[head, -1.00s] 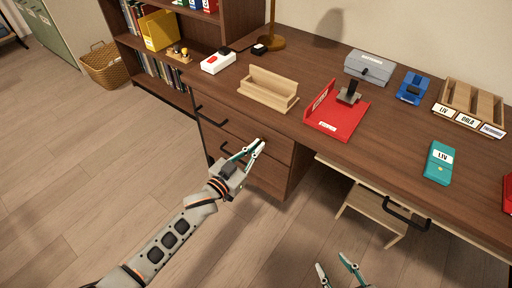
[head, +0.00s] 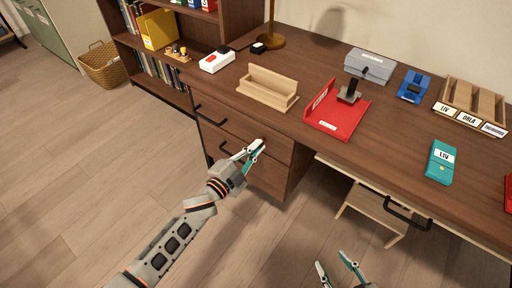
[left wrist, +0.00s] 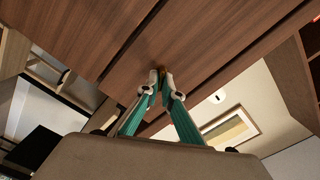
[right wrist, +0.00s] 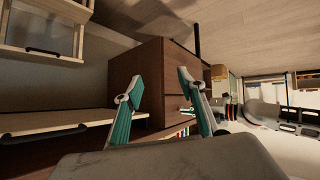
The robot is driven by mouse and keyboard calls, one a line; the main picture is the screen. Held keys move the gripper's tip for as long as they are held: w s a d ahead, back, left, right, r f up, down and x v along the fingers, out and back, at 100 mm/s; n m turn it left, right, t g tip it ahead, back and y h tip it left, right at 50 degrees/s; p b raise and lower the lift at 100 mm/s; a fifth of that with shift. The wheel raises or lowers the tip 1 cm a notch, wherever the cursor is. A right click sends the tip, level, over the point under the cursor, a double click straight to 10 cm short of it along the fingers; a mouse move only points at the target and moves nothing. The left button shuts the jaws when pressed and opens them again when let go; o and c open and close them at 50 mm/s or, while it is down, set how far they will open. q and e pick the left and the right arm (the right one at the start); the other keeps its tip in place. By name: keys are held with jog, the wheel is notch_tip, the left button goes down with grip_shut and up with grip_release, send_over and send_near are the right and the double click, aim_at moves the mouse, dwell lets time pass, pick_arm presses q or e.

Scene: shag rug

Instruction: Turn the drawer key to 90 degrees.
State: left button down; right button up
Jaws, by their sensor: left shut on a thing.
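The drawer key (left wrist: 162,71) is a small brass-coloured piece at the drawer front, mostly hidden between my left fingertips in the left wrist view. My left gripper (head: 257,146) is shut on it, at the upper right of the desk's left drawer stack (head: 268,178). The left fingertips also show in the left wrist view (left wrist: 160,76), touching or almost touching the wood. I cannot read the key's exact angle; the head view does not show it apart from the fingers. My right gripper (head: 331,262) is open and empty in front of the desk; its parted fingers show in the right wrist view (right wrist: 160,77).
Black bar handles (head: 231,153) stick out of the drawers left of my left gripper. Another handle (head: 407,214) is under the desktop at right. A red tray (head: 350,118), a wooden holder (head: 266,93) and a teal box (head: 441,162) stand on the desk.

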pick_arm(q)
jog(key=m+b, duration=0.1)
jog(key=m, duration=0.5)
jog(key=shift+f, duration=0.15)
pick_arm(e)
jog(key=shift+s+a+f, duration=0.1)
jog(key=shift+a, duration=0.05)
jog(key=shift+f, duration=0.1)
dwell(0.3)
pick_arm(q)
jog(key=c, duration=2.2)
grip_release()
jog(key=shift+c, duration=0.2)
